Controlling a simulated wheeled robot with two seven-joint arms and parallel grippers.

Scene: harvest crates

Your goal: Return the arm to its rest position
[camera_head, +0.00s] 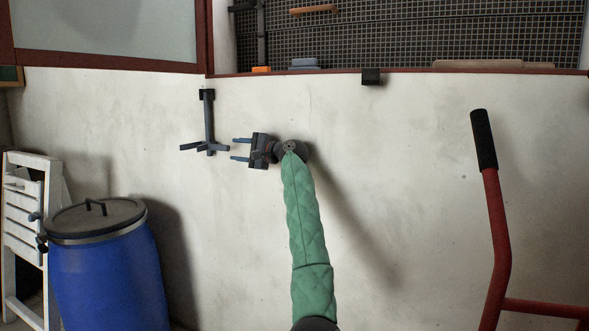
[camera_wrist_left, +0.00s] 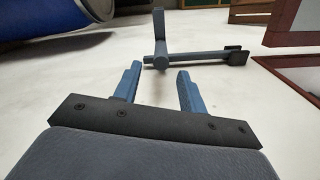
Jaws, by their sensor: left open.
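My left arm (camera_head: 305,235) wears a green quilted sleeve and reaches up from the bottom of the head view in front of the pale wall. My left gripper (camera_head: 235,149) is open and empty, with its two blue fingers pointing left. In the left wrist view the gripper (camera_wrist_left: 158,72) also shows its two fingers apart with nothing between them. A grey wall hook (camera_head: 209,120) with a black mount is just beyond the fingertips, and it also shows in the wrist view (camera_wrist_left: 190,57). It looks apart from the fingers. My right gripper is in neither view.
A blue barrel (camera_head: 108,280) with a dark lid (camera_head: 97,216) stands at lower left, beside a white folding chair (camera_head: 22,225). A red tubular handle with a black grip (camera_head: 483,140) rises at right. A window and mesh (camera_head: 420,40) line the top. The wall between arm and handle is bare.

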